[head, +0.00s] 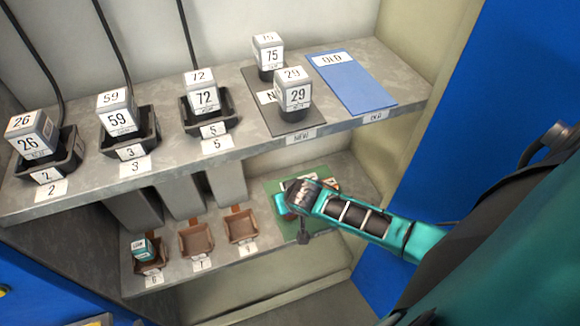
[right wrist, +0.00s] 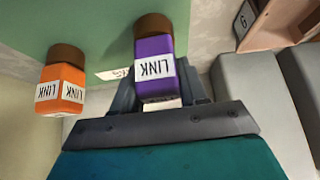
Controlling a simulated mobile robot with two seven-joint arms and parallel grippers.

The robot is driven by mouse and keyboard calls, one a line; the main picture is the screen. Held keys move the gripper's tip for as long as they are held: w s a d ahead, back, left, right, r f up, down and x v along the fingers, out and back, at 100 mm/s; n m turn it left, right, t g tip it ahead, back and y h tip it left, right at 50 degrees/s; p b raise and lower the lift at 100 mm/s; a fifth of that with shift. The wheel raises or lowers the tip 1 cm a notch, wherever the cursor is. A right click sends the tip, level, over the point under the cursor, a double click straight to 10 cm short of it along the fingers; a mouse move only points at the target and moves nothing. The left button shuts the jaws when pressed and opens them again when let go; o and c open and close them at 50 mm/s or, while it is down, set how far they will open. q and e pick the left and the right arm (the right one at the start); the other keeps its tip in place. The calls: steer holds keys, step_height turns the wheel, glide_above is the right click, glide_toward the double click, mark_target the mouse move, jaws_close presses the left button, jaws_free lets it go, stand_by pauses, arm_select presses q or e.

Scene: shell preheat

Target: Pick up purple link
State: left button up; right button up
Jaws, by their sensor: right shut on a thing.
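The purple link (right wrist: 153,55) is a small purple block with a brown end and a white LINK label, seen in the right wrist view. My right gripper (right wrist: 158,92) is shut on it, with a grey finger on each side. The link's brown end is against or close to the green mat (right wrist: 95,25); I cannot tell if they touch. In the head view my right gripper (head: 288,205) is over the green mat on the lower shelf, and my arm hides the purple link. My left gripper is not in view.
An orange link (right wrist: 62,88) stands beside the purple one. The lower shelf also holds brown trays (head: 196,240), one with a teal block (head: 143,248). The upper shelf (head: 230,160) above carries numbered blocks in black trays and a blue mat (head: 350,82).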

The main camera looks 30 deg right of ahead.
steer(key=c, duration=0.4)
steer(key=shift+o, duration=0.2)
steer(key=shift+r, duration=0.1)
steer(key=shift+s+r, duration=0.1)
steer(key=shift+r, duration=0.1)
step_height(320, 180, up, 7)
steer(key=p, duration=0.2)
steer(key=shift+r+p, duration=0.15)
steer(key=shift+p, duration=0.2)
steer(key=s+a, duration=0.2)
steer(key=s, duration=0.7)
steer(key=s+a, duration=0.2)
steer(key=s, duration=0.8)
steer(key=shift+a+f, duration=0.3)
steer(key=shift+f, duration=0.15)
